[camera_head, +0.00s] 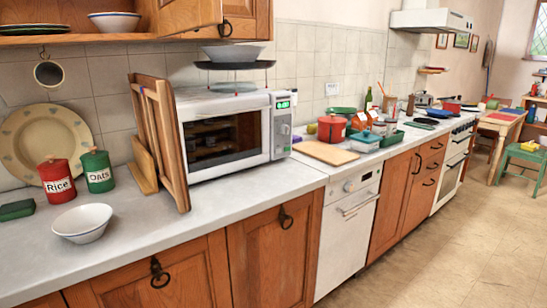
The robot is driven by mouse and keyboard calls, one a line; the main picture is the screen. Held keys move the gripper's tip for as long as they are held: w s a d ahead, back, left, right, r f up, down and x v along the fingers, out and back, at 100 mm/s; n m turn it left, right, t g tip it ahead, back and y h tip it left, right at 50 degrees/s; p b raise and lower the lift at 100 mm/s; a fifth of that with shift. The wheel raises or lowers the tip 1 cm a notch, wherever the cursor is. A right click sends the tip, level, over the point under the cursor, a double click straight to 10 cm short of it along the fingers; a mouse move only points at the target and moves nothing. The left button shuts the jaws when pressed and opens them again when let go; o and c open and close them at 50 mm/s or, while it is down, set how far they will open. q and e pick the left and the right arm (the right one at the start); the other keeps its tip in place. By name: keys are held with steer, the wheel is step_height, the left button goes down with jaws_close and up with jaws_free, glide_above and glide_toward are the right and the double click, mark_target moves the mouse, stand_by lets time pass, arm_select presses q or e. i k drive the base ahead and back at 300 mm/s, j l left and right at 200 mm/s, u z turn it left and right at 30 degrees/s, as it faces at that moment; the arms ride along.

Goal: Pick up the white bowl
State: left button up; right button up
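A white bowl (82,223) sits upright on the grey countertop at the lower left, in front of the red Rice tin and the green Oats tin. It looks empty. A second white bowl with a dark rim (115,21) stands on the open wall shelf at the top left. A wide, greyish bowl (233,53) rests on a dark stand on top of the microwave. Neither of my grippers shows in the head view.
The red Rice tin (57,181) and green Oats tin (97,171) stand behind the bowl, with a large plate (45,143) against the tiles. A wooden rack (160,140) and microwave (228,133) stand to its right. Bare counter (150,235) lies right of the bowl.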

mark_target(84, 224)
steer(key=u, duration=1.25)
